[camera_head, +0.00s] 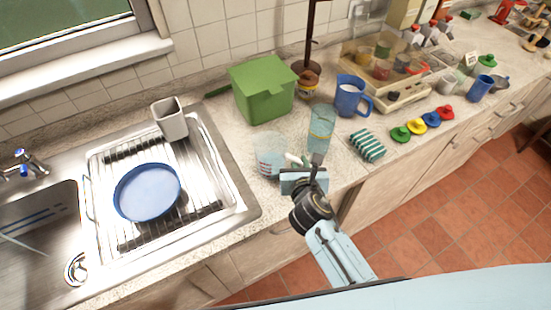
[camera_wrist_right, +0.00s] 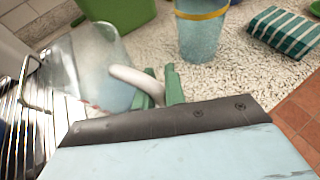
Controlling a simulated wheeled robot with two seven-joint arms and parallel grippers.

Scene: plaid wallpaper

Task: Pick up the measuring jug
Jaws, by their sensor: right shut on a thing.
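The measuring jug (camera_head: 269,158) is clear with red markings and a white handle (camera_head: 293,160). It is on or just above the counter, right of the sink's drainer; I cannot tell if its base touches. My right gripper (camera_head: 306,165) is at its handle. In the right wrist view, the jug (camera_wrist_right: 88,66) is at the left and its white handle (camera_wrist_right: 134,78) reaches between the green fingers of the right gripper (camera_wrist_right: 160,88). The gripper is shut on the handle. My left gripper is not in view.
A blue-tinted glass (camera_head: 320,132) stands close behind the gripper. A striped sponge (camera_head: 366,146) lies to the right, a blue mug (camera_head: 351,95) and green box (camera_head: 262,88) behind. The drainer holds a blue plate (camera_head: 147,191) and grey cup (camera_head: 170,121).

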